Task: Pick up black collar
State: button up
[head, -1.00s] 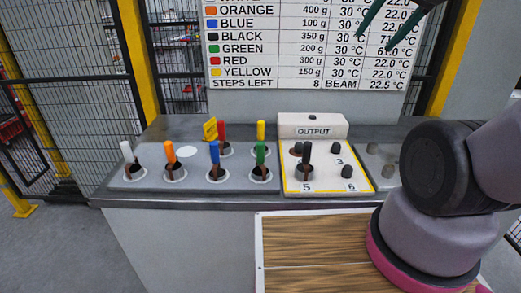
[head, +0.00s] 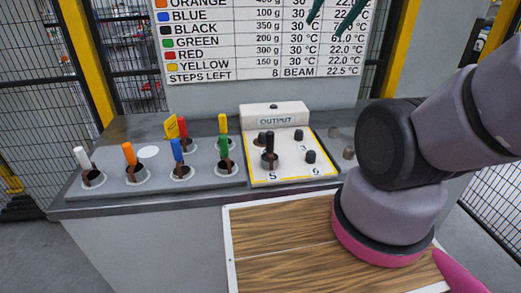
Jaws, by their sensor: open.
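The black collar (head: 270,141), a dark piece with an upright black handle, stands at the spot marked 5 on the white, yellow-edged OUTPUT panel (head: 290,170). Its lower part is dark and small, so its fit on the spot is hard to see. My gripper (head: 325,29) shows only as two dark green fingers at the top edge, in front of the sign. The fingers are apart with nothing between them. The gripper appears well above the collar and to its right in the picture; the rest of it is out of frame.
White (head: 83,160), orange (head: 129,154), blue (head: 177,151), green (head: 223,148), red (head: 183,125) and yellow (head: 222,123) handled pieces stand left of the panel. Dark pegs (head: 310,157) stand on other output spots. A wood-topped board (head: 285,240) lies in front. A sign (head: 265,40) hangs behind.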

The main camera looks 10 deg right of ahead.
aim_at(271, 164)
jog(key=k+j+z, duration=0.2)
jog(key=j, duration=0.25)
jog(key=j+z, duration=0.25)
jog(key=j, duration=0.2)
jog(key=k+j+z, duration=0.2)
jog(key=j, duration=0.15)
